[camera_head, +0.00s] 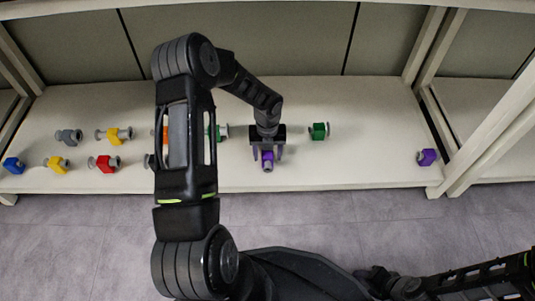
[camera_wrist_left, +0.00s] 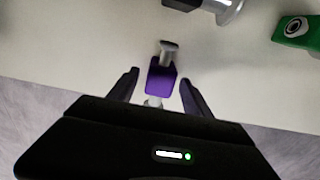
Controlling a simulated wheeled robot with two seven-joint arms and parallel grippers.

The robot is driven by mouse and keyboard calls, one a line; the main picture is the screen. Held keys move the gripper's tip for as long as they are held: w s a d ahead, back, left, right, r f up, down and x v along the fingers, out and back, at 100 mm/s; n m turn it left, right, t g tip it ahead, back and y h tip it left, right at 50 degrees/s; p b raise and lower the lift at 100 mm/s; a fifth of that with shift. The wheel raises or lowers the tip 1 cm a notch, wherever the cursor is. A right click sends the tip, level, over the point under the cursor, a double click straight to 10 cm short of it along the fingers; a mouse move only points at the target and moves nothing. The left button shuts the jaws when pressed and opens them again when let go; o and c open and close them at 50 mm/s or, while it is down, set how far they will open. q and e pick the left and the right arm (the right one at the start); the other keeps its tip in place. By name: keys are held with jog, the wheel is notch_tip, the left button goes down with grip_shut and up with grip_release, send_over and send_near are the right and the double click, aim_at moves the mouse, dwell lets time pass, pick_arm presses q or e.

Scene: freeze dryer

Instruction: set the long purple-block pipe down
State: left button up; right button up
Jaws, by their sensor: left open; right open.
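The long purple-block pipe (camera_head: 267,160) rests on the pale shelf (camera_head: 330,172) near its front edge. In the left wrist view the purple block (camera_wrist_left: 161,77) shows with a grey pipe end above and below it. My left gripper (camera_head: 267,153) is over this pipe, with its fingers spread on both sides of the block. In the left wrist view there are gaps between the fingertips (camera_wrist_left: 158,82) and the block. My right arm shows at the bottom right of the head view, and its gripper (camera_head: 372,281) is over the floor, small and dark.
A green-block pipe (camera_head: 319,131) is right of my left gripper; another purple-block piece (camera_head: 427,157) is at the far right. Yellow (camera_head: 117,134), red (camera_head: 104,163), blue (camera_head: 13,165) and grey (camera_head: 69,137) pieces are on the left. Shelf between the green and far purple pieces is clear.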

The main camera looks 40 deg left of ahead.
aim_at(268, 154)
pick_arm(q)
notch_tip(268, 154, up, 7)
jog(key=p, duration=0.3)
jog(key=shift+r, duration=0.15)
dwell(0.6)
jog(key=s+d+f+n+h, duration=0.25)
jog(key=d+n, duration=0.35)
jog(key=d, duration=0.4)
jog(key=s+d+f+n+h, duration=0.1)
jog(key=s+d+f+n, duration=0.25)
jog(key=d+n, duration=0.4)
jog(key=s+d+f+n+t, duration=0.1)
jog(key=s+d+f+n, duration=0.2)
jog(key=s+d+n, duration=0.7)
jog(key=s+n, duration=0.1)
jog(key=n, duration=0.6)
jog(key=shift+s+d+t, duration=0.3)
